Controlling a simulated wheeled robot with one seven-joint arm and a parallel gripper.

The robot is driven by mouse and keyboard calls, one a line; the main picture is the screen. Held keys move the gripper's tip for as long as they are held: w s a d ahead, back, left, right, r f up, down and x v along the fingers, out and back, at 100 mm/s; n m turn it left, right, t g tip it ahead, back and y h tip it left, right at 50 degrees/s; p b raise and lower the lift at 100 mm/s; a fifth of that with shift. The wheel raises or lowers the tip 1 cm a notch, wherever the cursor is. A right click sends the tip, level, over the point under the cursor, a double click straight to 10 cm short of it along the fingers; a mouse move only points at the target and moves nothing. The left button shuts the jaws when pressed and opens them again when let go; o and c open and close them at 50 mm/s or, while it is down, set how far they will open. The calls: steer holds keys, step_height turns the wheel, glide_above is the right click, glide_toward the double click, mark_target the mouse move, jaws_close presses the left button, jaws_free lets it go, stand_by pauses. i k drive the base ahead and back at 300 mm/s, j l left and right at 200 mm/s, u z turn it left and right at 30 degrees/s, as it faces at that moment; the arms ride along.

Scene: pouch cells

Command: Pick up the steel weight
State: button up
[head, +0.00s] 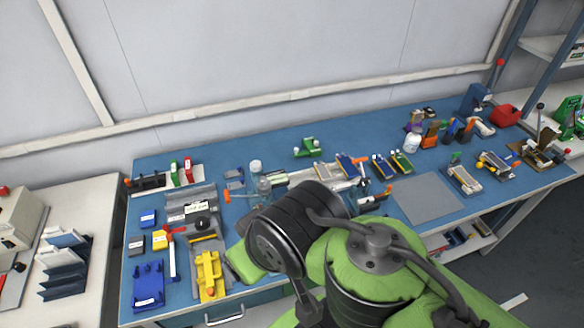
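I cannot single out the steel weight with certainty. A small grey, metallic-looking upright piece (264,187) stands near the middle of the blue bench, just left of my arm, and may be it. My green and black arm rises from the bottom of the head view and covers the front middle of the bench. My gripper does not show; the arm's links hide that area, so I cannot see what is between its fingers.
The blue bench (330,152) is crowded. A yellow tool (209,275) and a blue tray (148,285) lie front left. A grey mat (428,198) lies bare at right. Bottles and small fixtures crowd the right end. The back strip is mostly free.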

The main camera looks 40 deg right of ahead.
mark_target(264, 186)
steer(key=z, duration=1.05)
